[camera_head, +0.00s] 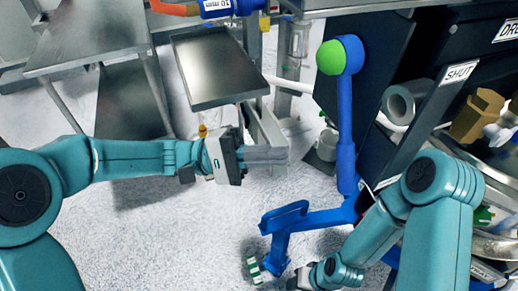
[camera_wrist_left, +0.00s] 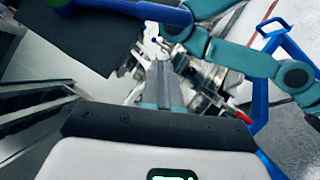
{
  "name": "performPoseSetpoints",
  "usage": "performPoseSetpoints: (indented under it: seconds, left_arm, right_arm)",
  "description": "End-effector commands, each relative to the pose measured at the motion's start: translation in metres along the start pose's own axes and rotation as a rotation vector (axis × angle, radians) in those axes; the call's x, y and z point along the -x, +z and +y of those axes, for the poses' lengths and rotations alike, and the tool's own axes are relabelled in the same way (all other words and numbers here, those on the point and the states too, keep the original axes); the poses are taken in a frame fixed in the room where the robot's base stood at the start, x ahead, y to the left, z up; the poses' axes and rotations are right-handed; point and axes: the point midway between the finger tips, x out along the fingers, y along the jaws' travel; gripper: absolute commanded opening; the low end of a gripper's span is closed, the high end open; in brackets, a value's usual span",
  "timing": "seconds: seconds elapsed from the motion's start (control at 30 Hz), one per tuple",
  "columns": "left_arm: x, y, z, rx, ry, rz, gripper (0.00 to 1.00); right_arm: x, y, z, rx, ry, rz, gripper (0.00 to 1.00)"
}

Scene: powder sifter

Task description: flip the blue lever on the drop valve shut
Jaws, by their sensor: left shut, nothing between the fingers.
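A long blue lever (camera_head: 345,115) stands near upright in the head view, with a ball at its top, green on the side facing left. It passes in front of a dark panel, beside a board marked SHUT (camera_head: 460,72). My left gripper (camera_head: 287,155) is shut and empty, its fingers pointing right, left of the lever's lower half and apart from it in the picture. In the left wrist view its closed fingers (camera_wrist_left: 160,68) point up the picture, and a blue bar (camera_wrist_left: 140,10) crosses the top. My right gripper (camera_head: 305,280) is low in the head view, its fingers unclear.
A blue bracket (camera_head: 310,218) branches out at the lever's foot; a blue frame also shows in the left wrist view (camera_wrist_left: 282,42). A metal tray (camera_head: 220,68) lies above my left gripper. A cardboard box (camera_head: 477,115) is at right. Speckled floor is clear below my left forearm.

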Motion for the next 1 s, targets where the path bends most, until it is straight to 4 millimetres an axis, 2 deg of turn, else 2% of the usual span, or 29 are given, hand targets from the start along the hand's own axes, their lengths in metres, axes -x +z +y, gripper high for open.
performPoseSetpoints:
  seconds: [0.03,0.2,0.4,0.6,1.0]
  left_arm:
    - [-0.013,0.002,0.002,0.002,-0.001,-0.006,0.00]
    - [-0.048,0.000,0.002,0.002,-0.002,-0.004,0.00]
    - [-0.069,0.019,0.003,0.001,0.000,-0.001,0.00]
    - [-0.076,0.027,0.001,0.000,0.000,0.000,0.00]
    - [-0.076,0.027,0.001,0.004,0.003,0.000,0.00]
  right_arm:
    - [0.005,0.000,-0.002,0.000,0.000,0.000,0.43]
    - [0.012,0.000,-0.004,0.000,0.000,0.000,0.43]
    - [0.019,0.000,-0.007,0.000,0.000,0.000,0.43]
    - [0.021,0.000,-0.008,0.000,0.000,0.000,0.43]
    - [0.020,0.000,-0.007,0.000,0.000,0.000,0.43]
